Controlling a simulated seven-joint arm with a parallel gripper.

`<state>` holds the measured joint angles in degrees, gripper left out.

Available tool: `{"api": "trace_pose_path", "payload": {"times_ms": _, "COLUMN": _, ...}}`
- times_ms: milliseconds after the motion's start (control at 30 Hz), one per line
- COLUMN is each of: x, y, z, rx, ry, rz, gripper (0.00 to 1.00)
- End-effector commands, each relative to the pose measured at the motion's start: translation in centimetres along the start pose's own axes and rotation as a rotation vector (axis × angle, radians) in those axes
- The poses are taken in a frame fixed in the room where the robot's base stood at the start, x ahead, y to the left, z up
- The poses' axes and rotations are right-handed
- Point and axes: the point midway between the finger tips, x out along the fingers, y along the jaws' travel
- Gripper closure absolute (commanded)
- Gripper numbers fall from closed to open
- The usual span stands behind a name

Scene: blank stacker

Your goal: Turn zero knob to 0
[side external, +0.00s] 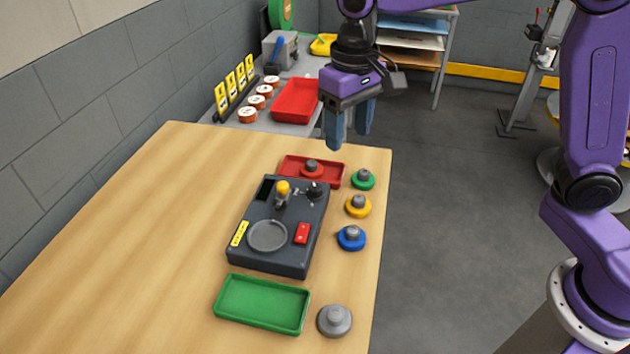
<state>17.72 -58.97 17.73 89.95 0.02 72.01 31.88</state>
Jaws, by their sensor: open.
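A dark grey device box (275,259) stands on the wooden table. A round black knob (315,191) sits at its far right corner, probably the zero knob. Its pointer and any number marks are too small to read. The box also has a dark display (265,188), a yellow-topped lever (283,188), a round grey plate (267,235) and a red switch (302,233). My gripper (348,140) is open and empty, fingers pointing down. It hangs in the air above the table's far right edge, beyond the knob and apart from it.
Green (363,179), yellow (358,206) and blue (351,238) discs stand along the right. A green tray (262,303) and grey weight (334,320) lie in front. The table's left is clear.

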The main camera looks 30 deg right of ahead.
Motion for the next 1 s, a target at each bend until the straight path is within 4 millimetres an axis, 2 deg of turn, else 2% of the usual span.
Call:
{"api": "trace_pose_path", "payload": {"times_ms": 33, "x": 0.1, "y": -0.3, "z": -1.9, "rx": 0.059, "ry": -0.002, "rz": 0.002, "gripper": 0.41}}
{"api": "trace_pose_path", "payload": {"times_ms": 100, "x": 0.0, "y": -0.5, "z": -3.8, "rx": 0.132, "ry": -0.003, "rz": 0.003, "gripper": 0.41}}
{"api": "trace_pose_path", "payload": {"times_ms": 200, "x": 0.0, "y": -0.5, "z": -6.0, "rx": 0.216, "ry": -0.005, "rz": 0.004, "gripper": 0.41}}
{"api": "trace_pose_path", "payload": {"times_ms": 300, "x": 0.0, "y": -0.5, "z": -7.2, "rx": 0.267, "ry": -0.004, "rz": 0.004, "gripper": 0.41}}
{"api": "trace_pose_path", "payload": {"times_ms": 467, "x": 0.3, "y": -0.4, "z": -7.9, "rx": 0.297, "ry": -0.006, "rz": 0.005, "gripper": 0.41}}
{"api": "trace_pose_path", "payload": {"times_ms": 567, "x": 1.2, "y": -0.4, "z": -7.8, "rx": 0.296, "ry": -0.006, "rz": 0.006, "gripper": 0.41}}
{"api": "trace_pose_path", "payload": {"times_ms": 1000, "x": 9.1, "y": -0.3, "z": -7.7, "rx": 0.294, "ry": -0.008, "rz": 0.007, "gripper": 0.41}}
